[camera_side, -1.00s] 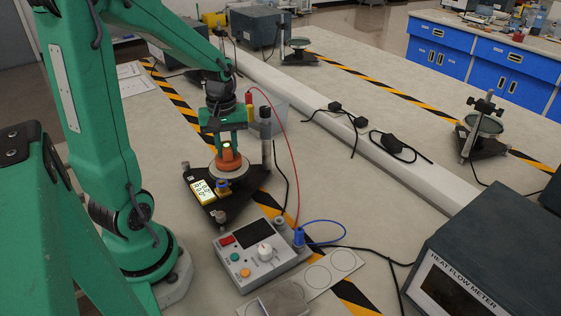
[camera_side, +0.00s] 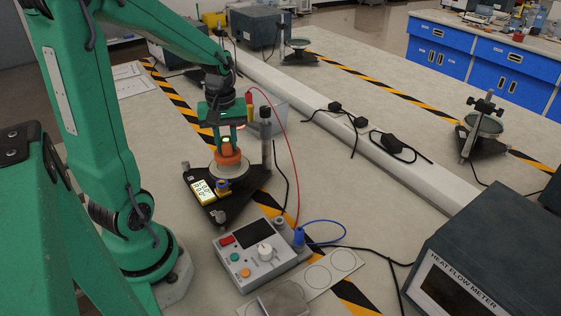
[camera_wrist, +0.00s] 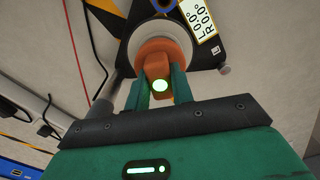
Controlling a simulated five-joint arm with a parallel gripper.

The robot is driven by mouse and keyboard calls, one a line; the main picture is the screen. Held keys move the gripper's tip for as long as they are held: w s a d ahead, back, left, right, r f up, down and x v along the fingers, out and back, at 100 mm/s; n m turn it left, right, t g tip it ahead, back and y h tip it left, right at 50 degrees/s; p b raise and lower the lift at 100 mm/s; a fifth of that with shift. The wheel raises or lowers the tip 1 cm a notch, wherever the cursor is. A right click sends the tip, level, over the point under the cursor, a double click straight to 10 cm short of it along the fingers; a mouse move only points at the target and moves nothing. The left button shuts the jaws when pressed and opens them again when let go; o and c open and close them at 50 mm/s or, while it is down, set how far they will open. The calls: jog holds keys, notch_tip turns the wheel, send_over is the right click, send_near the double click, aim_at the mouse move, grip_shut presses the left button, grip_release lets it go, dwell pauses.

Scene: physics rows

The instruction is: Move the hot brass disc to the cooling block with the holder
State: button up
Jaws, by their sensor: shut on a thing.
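The orange holder (camera_side: 229,159) stands over the round pale plate (camera_side: 222,176) of the black three-cornered stand (camera_side: 238,206). My gripper (camera_side: 229,144) is directly above, its green fingers shut on the holder's upright grip. In the wrist view, the holder (camera_wrist: 171,50) shows between the two fingers (camera_wrist: 159,80), with a lit green spot at its end. The brass disc is not clearly visible; the holder hides whatever is under it. A grey metal block (camera_side: 283,301) lies at the bottom edge; I cannot tell whether it is the cooling block.
A control box (camera_side: 255,253) with red and blue leads stands in front of the stand. A grey upright rod (camera_side: 266,135) rises close right of my gripper. A card with circles (camera_side: 335,264) and the heat flow meter (camera_side: 485,265) are at right. A pale trunking (camera_side: 330,120) crosses the bench.

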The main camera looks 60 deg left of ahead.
jog(key=shift+d, duration=0.1)
jog(key=d, duration=0.2)
jog(key=s+d, duration=0.1)
jog(key=d, duration=0.2)
jog(key=shift+s+d, duration=0.1)
jog(key=shift+d, duration=0.25)
dwell(0.5)
jog(key=shift+d, duration=0.15)
jog(key=s+d+f, duration=0.1)
jog(key=d+f, duration=0.1)
jog(key=d, duration=0.3)
jog(key=shift+d+f, duration=0.25)
jog(key=shift+d, duration=0.05)
dwell(0.6)
jog(key=shift+s+d, duration=0.1)
jog(key=shift+s+d, duration=0.2)
jog(key=shift+d, duration=0.75)
jog(key=shift+s+d, duration=0.2)
jog(key=shift+d, duration=0.75)
jog(key=shift+s+d, duration=0.2)
jog(key=shift+d, duration=0.75)
jog(key=shift+d, duration=0.15)
jog(key=shift+s+d, duration=0.2)
jog(key=shift+d, duration=0.75)
jog(key=shift+s+d, duration=0.25)
jog(key=shift+d, duration=0.65)
jog(key=shift+s+d, duration=0.2)
jog(key=shift+d, duration=0.75)
